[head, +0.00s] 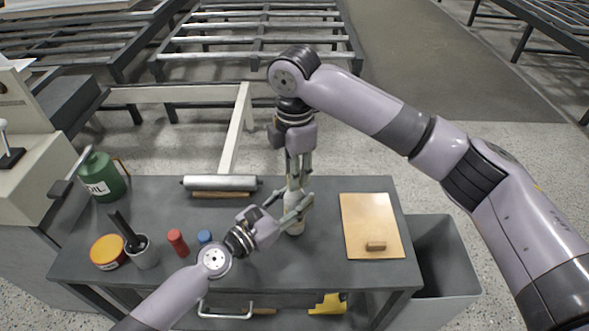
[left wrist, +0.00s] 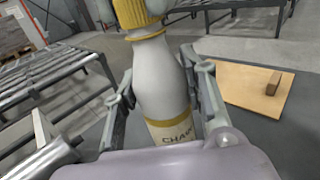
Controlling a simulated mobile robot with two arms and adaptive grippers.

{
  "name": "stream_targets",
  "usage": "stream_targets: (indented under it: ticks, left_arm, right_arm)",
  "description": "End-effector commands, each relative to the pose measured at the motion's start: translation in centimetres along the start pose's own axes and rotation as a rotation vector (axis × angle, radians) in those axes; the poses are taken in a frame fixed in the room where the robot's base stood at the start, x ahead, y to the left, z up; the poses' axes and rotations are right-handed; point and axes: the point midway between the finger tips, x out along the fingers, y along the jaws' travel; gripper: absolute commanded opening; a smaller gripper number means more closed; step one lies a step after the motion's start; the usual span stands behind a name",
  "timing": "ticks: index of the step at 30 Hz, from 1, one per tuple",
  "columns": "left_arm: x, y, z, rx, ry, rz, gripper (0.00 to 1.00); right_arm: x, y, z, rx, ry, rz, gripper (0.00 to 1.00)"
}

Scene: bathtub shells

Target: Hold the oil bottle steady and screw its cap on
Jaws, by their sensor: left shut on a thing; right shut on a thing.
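The oil bottle (left wrist: 163,85) is white with a yellow-edged label and stands upright on the bench; it also shows in the head view (head: 296,226). My left gripper (head: 297,207) is shut around its body, one finger on each side. The yellow ribbed cap (left wrist: 139,12) sits at the top of the bottle neck, just above a thin yellow ring. My right gripper (head: 294,183) comes down from above and is shut on the cap, with its fingers on both sides. In the head view those fingers hide the cap. I cannot tell how tightly the cap is seated.
A board (head: 370,222) with a small wooden block lies right of the bottle. A metal roller (head: 220,183) lies behind left. A green oil can (head: 102,178), an orange tin (head: 107,251), a cup (head: 145,256) and red and blue items stand left. A grey bin (head: 445,262) stands right.

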Motion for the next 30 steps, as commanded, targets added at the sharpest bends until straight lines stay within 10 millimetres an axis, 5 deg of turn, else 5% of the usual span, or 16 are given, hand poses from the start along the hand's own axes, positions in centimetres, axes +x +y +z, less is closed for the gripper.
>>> stream_targets:
  ticks: [30]
  left_arm:
    - [-0.02, -0.02, -0.06, 0.001, 0.001, 0.000, 0.00]
  right_arm:
    - [0.08, 0.01, 0.08, 2.205, 0.002, 0.001, 0.15]
